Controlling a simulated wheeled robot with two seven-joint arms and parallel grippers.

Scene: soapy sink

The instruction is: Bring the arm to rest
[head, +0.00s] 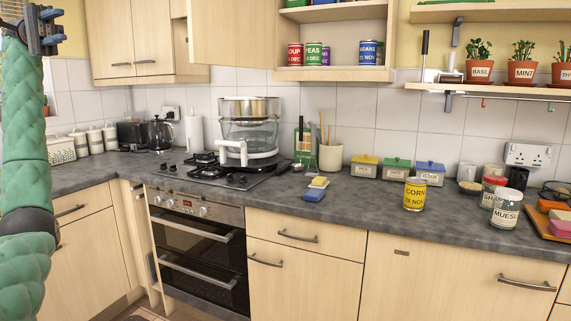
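My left gripper (45,30) is raised at the top left corner of the head view. Its green padded arm rises along the left edge of the picture. The gripper is seen from the side, partly cut by the frame, and the gap between its fingers does not show clearly. I see nothing hanging from it. It is well above the worktop (330,205) and appears apart from the cupboards. My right gripper and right arm are not in view.
A hob with a large glass-bowl cooker (248,130) stands at the back. An open wall cupboard (330,55) holds tins. A shelf (500,90) carries herb pots.

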